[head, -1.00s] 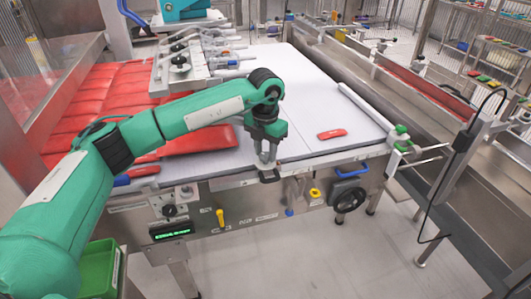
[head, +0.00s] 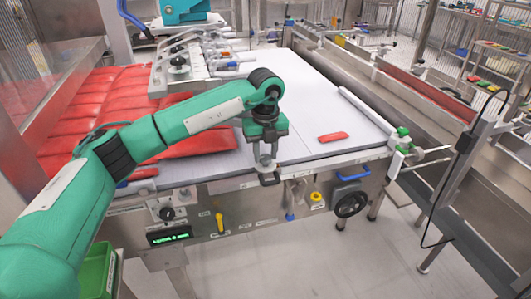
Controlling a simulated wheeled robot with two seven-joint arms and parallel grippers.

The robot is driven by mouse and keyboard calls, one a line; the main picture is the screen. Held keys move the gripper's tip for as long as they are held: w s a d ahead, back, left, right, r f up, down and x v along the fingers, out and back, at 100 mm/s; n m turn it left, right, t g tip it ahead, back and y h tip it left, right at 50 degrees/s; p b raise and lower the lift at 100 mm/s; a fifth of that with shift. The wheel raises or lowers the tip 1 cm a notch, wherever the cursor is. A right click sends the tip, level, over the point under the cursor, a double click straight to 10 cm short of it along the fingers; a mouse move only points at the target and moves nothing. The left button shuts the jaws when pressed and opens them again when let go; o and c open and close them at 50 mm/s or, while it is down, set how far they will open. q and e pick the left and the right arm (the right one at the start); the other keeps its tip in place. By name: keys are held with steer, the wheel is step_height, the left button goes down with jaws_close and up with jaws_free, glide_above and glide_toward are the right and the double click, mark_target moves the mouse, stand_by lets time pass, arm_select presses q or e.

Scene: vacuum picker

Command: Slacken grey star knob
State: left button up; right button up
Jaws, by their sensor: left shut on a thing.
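My left gripper (head: 266,160) points down at the front edge of the white table top (head: 310,90). Its two fingers are shut on a small grey piece at that edge. This looks like the grey star knob, but the fingers cover most of it and its shape cannot be made out. A dark bracket (head: 269,180) sticks out of the machine's front just below the fingers. My right gripper is not in view.
Red packs (head: 110,110) lie at the left, one reaching close behind my left arm. A small red pack (head: 333,137) lies right of the gripper. The front panel carries a yellow lever (head: 219,222), a blue handle (head: 352,173) and a black handwheel (head: 350,204).

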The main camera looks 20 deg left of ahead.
arm_select(q)
steer(key=n, duration=0.3)
steer(key=shift+n, duration=1.3)
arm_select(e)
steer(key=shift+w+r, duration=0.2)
arm_select(q)
steer(key=o, duration=1)
steer(key=shift+c, duration=0.2)
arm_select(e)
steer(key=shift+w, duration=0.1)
arm_select(q)
steer(key=shift+r, duration=0.1)
